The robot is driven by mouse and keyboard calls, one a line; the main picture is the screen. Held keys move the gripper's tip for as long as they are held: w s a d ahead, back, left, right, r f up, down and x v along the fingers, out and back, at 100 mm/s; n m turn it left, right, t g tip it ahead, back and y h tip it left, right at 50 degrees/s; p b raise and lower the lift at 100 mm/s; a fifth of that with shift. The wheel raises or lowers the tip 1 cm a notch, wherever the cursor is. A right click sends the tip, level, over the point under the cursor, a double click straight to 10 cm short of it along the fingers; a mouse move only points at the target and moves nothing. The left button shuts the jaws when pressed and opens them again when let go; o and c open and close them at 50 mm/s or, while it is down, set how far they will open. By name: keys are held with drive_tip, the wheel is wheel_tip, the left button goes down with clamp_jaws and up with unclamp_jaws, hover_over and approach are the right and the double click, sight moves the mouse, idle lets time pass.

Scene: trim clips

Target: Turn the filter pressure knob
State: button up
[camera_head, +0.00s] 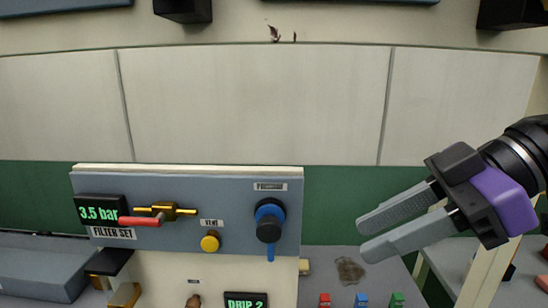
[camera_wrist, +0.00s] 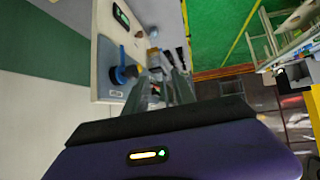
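A grey panel (camera_head: 150,247) stands in front of me. At its right side is a round black knob with a blue ring and a blue pointer (camera_head: 268,222); the pointer points down. The small label above it is too blurred to read. A display (camera_head: 100,211) at the panel's left reads 3.5 bar, with a FILTER SET label below. My gripper (camera_head: 363,237) is to the right of the knob, apart from it, with its two grey fingers parted and nothing between them. In the wrist view the blue knob (camera_wrist: 122,75) shows left of the fingers (camera_wrist: 172,88).
A brass valve with a red handle (camera_head: 145,220) and a yellow VENT button (camera_head: 210,241) sit left of the knob. Below right, a grey surface holds small red, blue and green blocks (camera_head: 361,299) and a brown tuft (camera_head: 350,270). The space between gripper and knob looks clear.

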drive_tip(key=w+d+r+m+t+y, duration=0.1)
drive_tip(key=w+r+m+t+y, duration=0.1)
drive_tip(key=w+r+m+t, duration=0.3)
drive_tip(key=w+d+r+m+t+y, duration=0.1)
drive_tip(key=w+d+m+t, duration=0.1)
drive_tip(key=w+m+t, duration=0.35)
drive_tip(key=s+d+f+m+t+h, duration=0.2)
drive_tip(key=d+f+m+t+h, duration=0.35)
drive_tip(key=f, duration=0.25)
drive_tip(key=s+d+f+m+t+h, duration=0.2)
drive_tip(key=d+f+m+t+h, duration=0.25)
drive_tip(key=f+h, duration=0.25)
drive_tip(key=s+a+f+n+g, duration=0.1)
drive_tip(key=s+f+g, duration=0.1)
drive_tip(key=s+f, duration=0.6)
drive_tip(key=s+a+f+n+g+b, duration=0.1)
drive_tip(key=s+a+f+n+g, duration=0.1)
drive_tip(key=s+f, duration=0.6)
drive_tip(key=s+a+f+n+g, duration=0.1)
drive_tip(key=s+f+g, duration=0.3)
drive_tip(key=s+f, duration=0.5)
drive_tip(key=s+a, duration=0.1)
drive_tip(key=s, duration=0.8)
drive_tip(key=shift+s+a, duration=0.2)
drive_tip(key=shift+s, duration=0.15)
drive_tip(key=shift+r, duration=0.1)
